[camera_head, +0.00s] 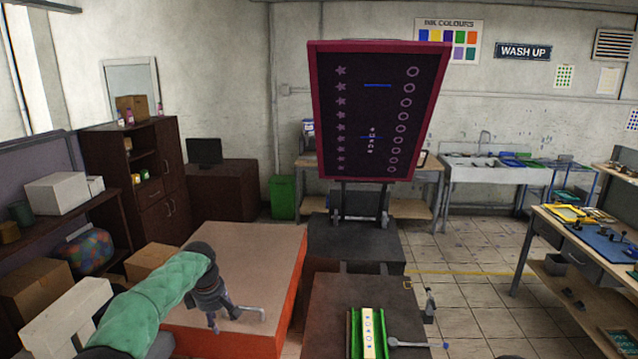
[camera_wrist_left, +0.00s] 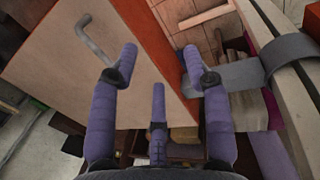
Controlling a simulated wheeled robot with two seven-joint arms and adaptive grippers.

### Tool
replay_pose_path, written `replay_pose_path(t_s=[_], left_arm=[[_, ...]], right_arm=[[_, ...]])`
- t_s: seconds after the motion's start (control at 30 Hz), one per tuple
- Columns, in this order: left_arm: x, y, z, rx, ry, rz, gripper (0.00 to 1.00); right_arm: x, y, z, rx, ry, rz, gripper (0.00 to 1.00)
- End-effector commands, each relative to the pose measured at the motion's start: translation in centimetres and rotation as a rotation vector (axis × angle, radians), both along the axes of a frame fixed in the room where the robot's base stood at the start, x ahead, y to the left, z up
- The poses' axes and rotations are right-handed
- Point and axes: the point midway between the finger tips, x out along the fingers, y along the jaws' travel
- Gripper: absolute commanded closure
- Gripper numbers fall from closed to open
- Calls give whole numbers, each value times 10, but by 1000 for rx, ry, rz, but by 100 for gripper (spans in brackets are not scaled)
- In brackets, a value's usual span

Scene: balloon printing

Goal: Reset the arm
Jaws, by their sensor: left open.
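My left arm, in a green sleeve, comes in from the lower left of the head view. Its dark gripper (camera_head: 228,318) is over the tan-topped table (camera_head: 255,250), close to a bent grey handle (camera_head: 250,310). In the left wrist view my left gripper (camera_wrist_left: 160,62) has purple fingers spread well apart, with nothing between them. The grey handle (camera_wrist_left: 95,42) shows beyond the left finger in that view, apart from it as far as I can see. My right gripper is not in view.
A red-framed screen (camera_head: 372,110) stands raised over a dark press (camera_head: 355,240). A green holder (camera_head: 354,335) with a pale printed strip (camera_head: 368,325) sits at the front. Boxes (camera_head: 150,262) and shelves are at left, a workbench (camera_head: 560,225) at right. Tiled floor between is clear.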

Motion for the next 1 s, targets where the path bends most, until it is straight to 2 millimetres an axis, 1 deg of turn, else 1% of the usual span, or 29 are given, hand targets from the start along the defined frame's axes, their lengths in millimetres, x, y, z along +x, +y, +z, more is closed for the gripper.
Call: replay_pose_path(t_s=[0.03,0.27,0.37,0.47,0.57,0.6,0.67,0.7,0.77,0.8,0.87,0.9,0.97,1.0], left_arm=[[0,-3,-12,-2,4,-18,52],[-4,-17,-58,-12,9,-118,52],[-8,-26,-86,-20,13,-178,52],[-14,-36,-119,-30,15,-245,52],[-25,-49,-161,-43,16,-328,52],[-32,-56,-181,-51,17,-368,52],[-45,-67,-215,-64,16,-436,52],[-54,-75,-238,-73,12,-483,52],[-72,-87,-272,-87,8,-553,52],[-85,-94,-293,-95,2,-597,52],[-106,-105,-325,-109,-5,-663,52],[-121,-113,-345,-117,-11,-706,52],[-146,-123,-373,-128,-21,-770,52],[-164,-130,-391,-134,-26,-810,52]], right_arm=[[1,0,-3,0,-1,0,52],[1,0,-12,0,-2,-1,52],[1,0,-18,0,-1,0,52],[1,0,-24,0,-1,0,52],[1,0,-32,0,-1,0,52],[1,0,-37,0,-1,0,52],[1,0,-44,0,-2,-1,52],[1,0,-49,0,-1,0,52],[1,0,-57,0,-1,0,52],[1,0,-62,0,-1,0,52],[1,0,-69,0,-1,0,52],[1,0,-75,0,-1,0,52],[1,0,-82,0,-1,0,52],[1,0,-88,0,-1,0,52]])
